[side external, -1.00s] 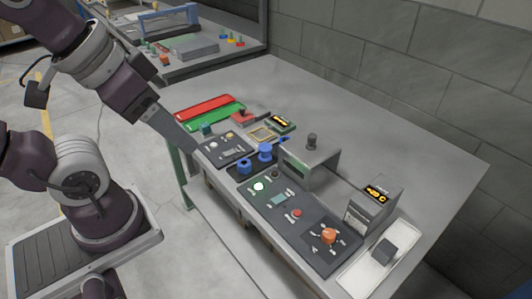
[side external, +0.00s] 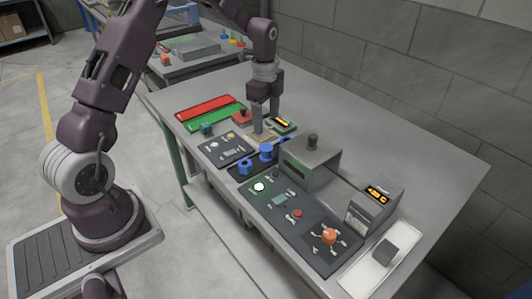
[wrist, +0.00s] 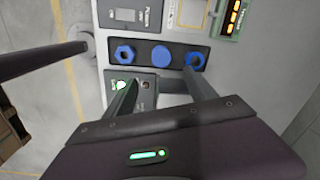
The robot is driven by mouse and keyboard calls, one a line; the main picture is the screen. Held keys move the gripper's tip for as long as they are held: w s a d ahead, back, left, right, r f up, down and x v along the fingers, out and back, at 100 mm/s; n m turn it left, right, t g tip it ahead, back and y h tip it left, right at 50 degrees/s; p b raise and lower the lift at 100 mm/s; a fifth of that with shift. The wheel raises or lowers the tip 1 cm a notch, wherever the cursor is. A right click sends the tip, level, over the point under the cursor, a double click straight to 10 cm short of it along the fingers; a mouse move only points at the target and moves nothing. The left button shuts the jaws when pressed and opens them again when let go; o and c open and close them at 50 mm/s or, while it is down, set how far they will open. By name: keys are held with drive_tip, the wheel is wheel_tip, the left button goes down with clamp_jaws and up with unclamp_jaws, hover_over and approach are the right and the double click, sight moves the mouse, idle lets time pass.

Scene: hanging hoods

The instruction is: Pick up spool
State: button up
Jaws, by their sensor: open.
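Blue parts sit in a row on a dark tray (wrist: 144,46). The middle one, a blue spool (side external: 265,150), stands upright with a round top in the side view. It shows as a plain blue disc (wrist: 162,57) in the wrist view. My gripper (side external: 264,127) is open and empty, fingers pointing down, above and behind the spool in the side view. In the wrist view my gripper's fingertips (wrist: 160,77) lie apart, either side of the middle disc's line. They do not visibly touch it.
A blue hex piece (wrist: 125,55) and another blue ring (wrist: 195,60) flank the spool. A grey raised hood (side external: 312,158) with a knob stands close on the right. A control panel (side external: 265,203) lies in front. Red and green trays (side external: 210,107) lie at left.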

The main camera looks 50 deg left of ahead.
drive_tip(key=m, duration=0.1)
hover_over(266, 147)
drive_tip(key=shift+g, duration=0.3)
drive_tip(key=f, duration=0.5)
drive_tip(key=shift+a+f, duration=0.1)
drive_tip(key=shift+a, duration=0.2)
drive_tip(key=f, duration=0.7)
drive_tip(key=shift+d, duration=0.3)
clamp_jaws()
